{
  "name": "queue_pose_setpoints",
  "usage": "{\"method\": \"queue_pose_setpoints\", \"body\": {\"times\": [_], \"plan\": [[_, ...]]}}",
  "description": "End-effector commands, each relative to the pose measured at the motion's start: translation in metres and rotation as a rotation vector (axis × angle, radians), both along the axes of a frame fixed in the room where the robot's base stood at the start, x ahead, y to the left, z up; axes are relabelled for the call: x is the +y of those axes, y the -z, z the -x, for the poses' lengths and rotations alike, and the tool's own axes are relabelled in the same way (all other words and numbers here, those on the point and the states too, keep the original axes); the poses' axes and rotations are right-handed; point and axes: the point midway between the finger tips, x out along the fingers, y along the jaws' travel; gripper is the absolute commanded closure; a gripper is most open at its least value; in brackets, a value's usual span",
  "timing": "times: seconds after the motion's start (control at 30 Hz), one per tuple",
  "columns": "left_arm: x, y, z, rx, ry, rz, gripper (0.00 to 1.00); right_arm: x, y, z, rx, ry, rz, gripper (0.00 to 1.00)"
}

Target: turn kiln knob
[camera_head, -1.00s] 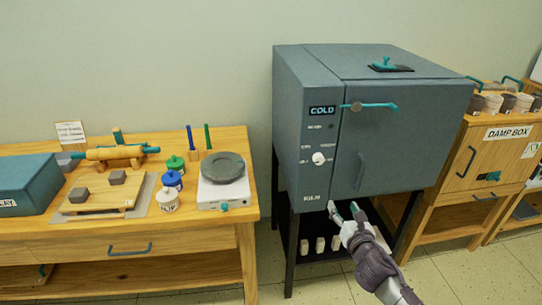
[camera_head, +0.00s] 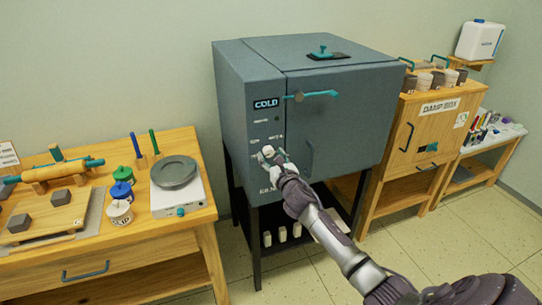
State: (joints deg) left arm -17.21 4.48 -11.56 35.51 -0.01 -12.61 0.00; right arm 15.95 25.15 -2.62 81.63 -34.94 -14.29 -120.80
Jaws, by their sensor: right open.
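The grey kiln (camera_head: 340,120) stands on a dark stand, its small display reading COLD. Its white knob (camera_head: 268,151) is on the left strip of the front, below the display. My right gripper (camera_head: 273,157) is open at the knob, with its fingertips around the knob's lower part in this view. I cannot tell whether the fingers touch it. The fingers cover part of the panel and its markings. The teal door latch (camera_head: 318,94) lies across the upper front. My left gripper is not in view.
A wooden table (camera_head: 110,262) at left holds a turntable (camera_head: 175,175), jars (camera_head: 121,190) and a rolling pin (camera_head: 62,170). The damp box (camera_head: 430,130) stands right of the kiln. Small white blocks (camera_head: 282,233) sit under the kiln. The floor at lower right is clear.

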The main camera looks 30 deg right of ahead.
Motion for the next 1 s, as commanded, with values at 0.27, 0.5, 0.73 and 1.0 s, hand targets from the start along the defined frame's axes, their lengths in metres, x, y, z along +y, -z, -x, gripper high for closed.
{"method": "queue_pose_setpoints", "body": {"times": [0.27,0.5,0.73,1.0], "plan": [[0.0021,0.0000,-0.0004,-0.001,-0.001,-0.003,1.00,-0.0014,0.0003,-0.0075,0.000,-0.001,-0.001,0.41],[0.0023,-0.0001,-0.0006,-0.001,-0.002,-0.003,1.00,-0.0014,0.0001,-0.0072,0.000,-0.001,-0.001,0.59],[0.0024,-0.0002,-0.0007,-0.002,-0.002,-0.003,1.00,-0.0015,0.0001,-0.0070,0.000,-0.001,-0.001,0.97],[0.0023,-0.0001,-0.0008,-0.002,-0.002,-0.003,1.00,-0.0015,0.0000,-0.0070,-0.006,-0.001,-0.024,1.00]]}}
